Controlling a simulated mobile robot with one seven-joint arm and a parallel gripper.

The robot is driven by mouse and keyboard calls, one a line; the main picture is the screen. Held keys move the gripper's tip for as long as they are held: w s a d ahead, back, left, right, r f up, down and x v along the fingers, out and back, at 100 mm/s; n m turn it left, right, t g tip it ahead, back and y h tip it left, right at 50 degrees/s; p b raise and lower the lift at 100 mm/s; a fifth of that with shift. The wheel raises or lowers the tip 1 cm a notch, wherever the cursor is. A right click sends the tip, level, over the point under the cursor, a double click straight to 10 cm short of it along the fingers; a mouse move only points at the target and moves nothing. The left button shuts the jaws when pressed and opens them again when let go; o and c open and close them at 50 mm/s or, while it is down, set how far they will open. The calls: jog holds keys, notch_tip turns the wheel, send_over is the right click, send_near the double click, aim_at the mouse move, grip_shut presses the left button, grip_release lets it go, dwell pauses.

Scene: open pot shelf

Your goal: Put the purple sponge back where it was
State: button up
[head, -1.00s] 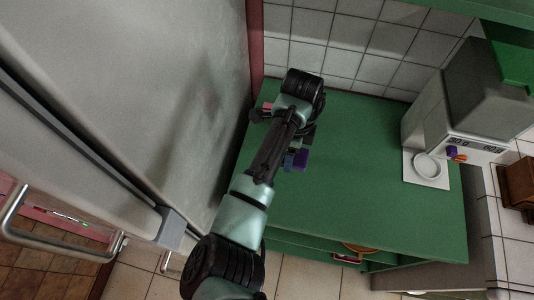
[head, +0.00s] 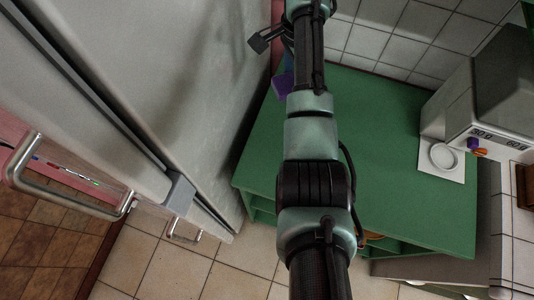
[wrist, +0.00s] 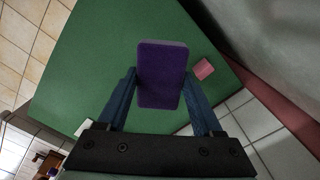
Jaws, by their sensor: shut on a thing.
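The purple sponge (wrist: 163,85) is a flat block with a greyish layer along its far edge, seen in the wrist view. My gripper (wrist: 161,76) is shut on it, with a blue finger on each side. In the head view the sponge (head: 283,86) shows just left of my arm, over the far left part of the green counter top (head: 385,150). It appears to be held above the surface. My gripper's fingers are mostly hidden behind my arm in the head view.
A small pink block (wrist: 203,69) lies on the green top near its edge. A tall grey fridge (head: 150,90) bounds the left side. The middle of the green top is clear.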

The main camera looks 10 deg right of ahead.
aim_at(267, 156)
jog(key=s+a+f+n, duration=0.6)
jog(key=s+a+f, duration=0.1)
jog(key=a+f, duration=0.1)
notch_tip(267, 156, down, 10)
jog(key=shift+d+r, duration=0.1)
dwell(0.3)
jog(key=shift+f+b, duration=0.2)
jog(key=shift+b, duration=0.1)
jog(key=o, duration=1.2)
jog(key=shift+r, duration=0.1)
notch_tip(267, 156, up, 12)
jog(key=shift+r, duration=0.15)
